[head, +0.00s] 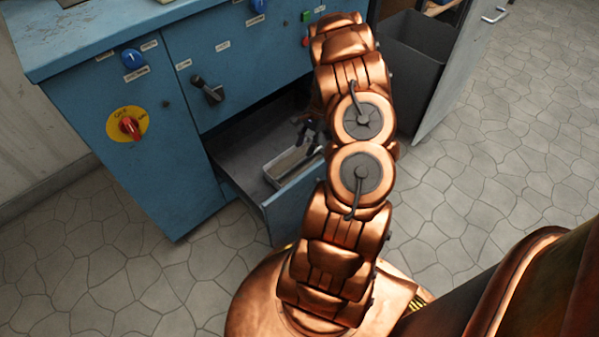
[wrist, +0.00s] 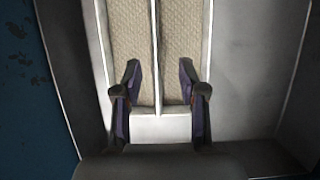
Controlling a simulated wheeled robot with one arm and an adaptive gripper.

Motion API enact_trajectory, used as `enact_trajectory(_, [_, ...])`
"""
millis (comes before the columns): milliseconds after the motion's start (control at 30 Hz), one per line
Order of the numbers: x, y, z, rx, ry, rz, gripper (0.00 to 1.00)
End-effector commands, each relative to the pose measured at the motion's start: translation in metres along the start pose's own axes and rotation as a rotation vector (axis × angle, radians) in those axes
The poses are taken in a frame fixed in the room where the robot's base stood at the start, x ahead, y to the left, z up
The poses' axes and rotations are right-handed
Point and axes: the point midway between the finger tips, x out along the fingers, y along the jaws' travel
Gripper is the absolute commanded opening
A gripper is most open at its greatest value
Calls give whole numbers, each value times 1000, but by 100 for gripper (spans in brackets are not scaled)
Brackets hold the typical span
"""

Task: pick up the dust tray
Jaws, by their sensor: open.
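The dust tray (head: 283,172) is a long, pale metal tray lying inside the open drawer (head: 243,150). In the wrist view the tray (wrist: 160,127) has a thin lengthwise divider and beige, textured material on both sides of it. My gripper (wrist: 160,72) is open over the near end of the tray, with one finger on each side of the divider. I cannot tell whether the fingers touch the tray. In the head view my gripper (head: 311,132) is dark and small above the tray, and my arm hides part of the drawer.
The drawer is in a blue cabinet (head: 235,70) with a black handle (head: 207,90) and a red-and-yellow switch (head: 128,124). To the right, a dark grey bin (head: 412,65) stands by an open door (head: 462,65). The stone floor (head: 500,170) at right is clear.

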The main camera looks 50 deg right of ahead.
Motion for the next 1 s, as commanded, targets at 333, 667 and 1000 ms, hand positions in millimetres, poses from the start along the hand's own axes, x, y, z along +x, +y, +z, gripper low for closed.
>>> enact_trajectory(333, [32, 3, 2, -1, -2, 4, 42])
enact_trajectory(667, [68, 6, 5, -2, 1, 2, 42])
enact_trajectory(1000, [71, 6, 6, -2, 1, 1, 39])
